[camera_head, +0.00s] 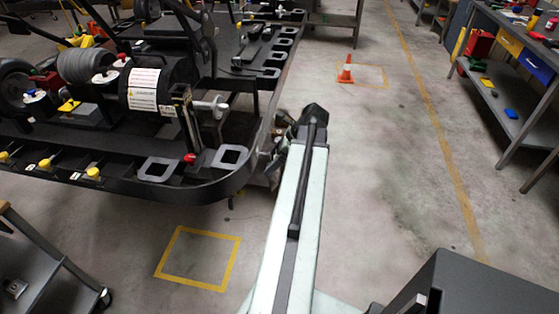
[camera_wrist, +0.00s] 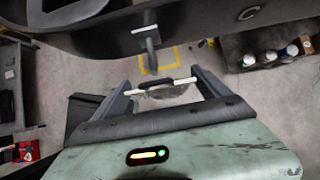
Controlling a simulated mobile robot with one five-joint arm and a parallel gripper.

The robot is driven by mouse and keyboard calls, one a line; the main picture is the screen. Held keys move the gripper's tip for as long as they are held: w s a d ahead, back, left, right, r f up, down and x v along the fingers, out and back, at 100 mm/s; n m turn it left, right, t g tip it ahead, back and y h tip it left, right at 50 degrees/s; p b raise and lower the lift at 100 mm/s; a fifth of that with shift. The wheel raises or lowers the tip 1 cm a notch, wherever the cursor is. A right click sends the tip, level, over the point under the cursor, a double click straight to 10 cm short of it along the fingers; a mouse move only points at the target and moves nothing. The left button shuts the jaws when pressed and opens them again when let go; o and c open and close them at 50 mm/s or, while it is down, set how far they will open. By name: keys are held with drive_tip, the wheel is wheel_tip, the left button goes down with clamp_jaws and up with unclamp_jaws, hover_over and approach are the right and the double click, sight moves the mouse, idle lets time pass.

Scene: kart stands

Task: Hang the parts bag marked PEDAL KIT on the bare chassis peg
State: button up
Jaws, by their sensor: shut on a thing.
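My gripper (camera_wrist: 162,82) is shut on a pale bar with a small, partly see-through bag (camera_wrist: 166,93) under it, which fits the parts bag. Its marking cannot be read. The bag hangs between my fingers. A bare grey peg (camera_wrist: 150,40) sticks out from the dark chassis edge, just beyond the fingers, and nothing hangs on it. The bag and the peg are apart in the wrist view. In the head view my gripper (camera_head: 274,150) is beside the rounded right corner of the black kart chassis (camera_head: 225,185), and my arm hides most of what it holds.
A yellow floor square (camera_head: 198,258) lies below the chassis. A grey cart (camera_head: 40,262) stands at lower left. An orange cone (camera_head: 346,70) and a workbench with bins (camera_head: 515,45) are at right. The floor between is clear. Several bottles (camera_wrist: 290,52) show in the wrist view.

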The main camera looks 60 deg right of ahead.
drive_tip(key=shift+w+a+f+b, duration=0.2)
drive_tip(key=shift+w, duration=0.35)
drive_tip(key=shift+w+a+f+b, duration=0.15)
drive_tip(key=shift+w, duration=0.45)
drive_tip(key=shift+w+a+f+b, duration=0.2)
drive_tip(key=shift+w, duration=0.35)
